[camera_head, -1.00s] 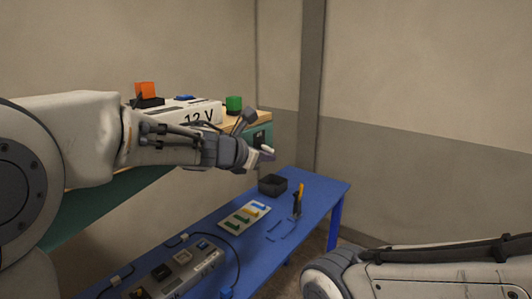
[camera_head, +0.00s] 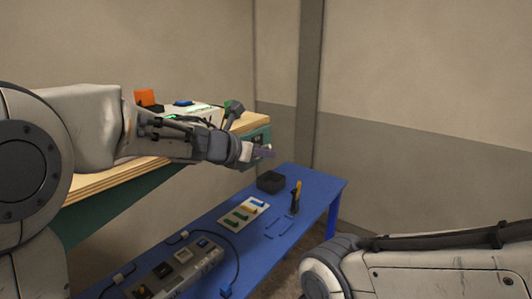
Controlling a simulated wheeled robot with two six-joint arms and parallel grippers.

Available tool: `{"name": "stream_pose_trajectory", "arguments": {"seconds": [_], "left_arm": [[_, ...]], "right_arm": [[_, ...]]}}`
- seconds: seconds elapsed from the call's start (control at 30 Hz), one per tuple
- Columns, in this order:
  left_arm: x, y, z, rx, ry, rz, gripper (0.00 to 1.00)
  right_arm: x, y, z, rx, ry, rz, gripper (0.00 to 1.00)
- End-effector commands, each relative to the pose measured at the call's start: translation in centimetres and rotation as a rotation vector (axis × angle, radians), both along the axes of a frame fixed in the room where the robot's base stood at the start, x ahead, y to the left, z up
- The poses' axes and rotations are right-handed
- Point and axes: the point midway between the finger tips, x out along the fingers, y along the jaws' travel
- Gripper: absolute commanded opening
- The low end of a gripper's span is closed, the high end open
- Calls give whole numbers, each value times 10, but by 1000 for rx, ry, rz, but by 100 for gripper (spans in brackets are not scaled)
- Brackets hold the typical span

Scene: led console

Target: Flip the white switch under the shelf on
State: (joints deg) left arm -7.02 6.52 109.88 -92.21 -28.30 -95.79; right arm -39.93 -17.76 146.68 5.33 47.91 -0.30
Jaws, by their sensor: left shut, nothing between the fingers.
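My left gripper (camera_head: 264,152) is shut with nothing in it, at the near right end of the wooden shelf (camera_head: 115,178), close in front of its teal end face (camera_head: 262,135). I cannot make out the white switch; the gripper and wrist may cover it. I cannot tell whether the fingers touch anything. On the shelf, a white box (camera_head: 213,116) is partly behind my left arm, and a bright green-white glow shows on it. My right gripper is out of view; only my right arm shows at the lower right.
An orange block (camera_head: 145,97) and a blue piece (camera_head: 183,103) are on the shelf. The blue table (camera_head: 311,187) below carries a black bin (camera_head: 271,181), a yellow-handled tool (camera_head: 296,196), a tray of coloured pieces (camera_head: 243,214) and a grey power strip (camera_head: 180,272) with a cable.

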Motion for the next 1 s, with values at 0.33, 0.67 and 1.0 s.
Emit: {"name": "stream_pose_trajectory", "arguments": {"seconds": [0.33,0.67,1.0], "left_arm": [[1,-1,7,-6,-18,1,0],[0,-20,-43,-3,-4,-2,0],[-49,34,-7,0,-5,5,0]], "right_arm": [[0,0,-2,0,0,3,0],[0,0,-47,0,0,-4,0],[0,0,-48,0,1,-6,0]]}}
